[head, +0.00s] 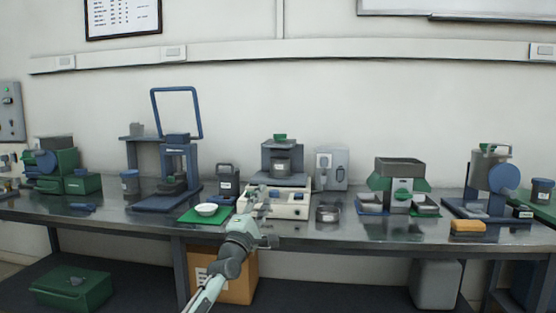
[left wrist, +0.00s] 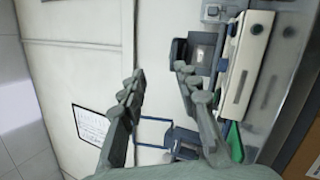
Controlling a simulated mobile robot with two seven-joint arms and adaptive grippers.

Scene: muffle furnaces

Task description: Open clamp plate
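The machine in the middle of the bench has a cream base (head: 277,203) with controls on its front. Above it stands a grey-blue frame with a grey pot (head: 280,167) and a flat top plate (head: 280,143) with a green knob. I cannot tell for certain which part is the clamp plate. My left gripper (head: 262,226) is in front of and below the cream base, apart from the top plate. In the left wrist view its two fingers (left wrist: 160,75) are spread with nothing between them. The cream base also shows there (left wrist: 246,62). My right gripper is not in view.
A white dish (head: 206,209) on a green mat and a dark canister (head: 227,181) stand left of the machine. A small metal container (head: 328,213) is on its right. A blue press (head: 175,166) stands further left. The bench's front edge lies close to my left arm.

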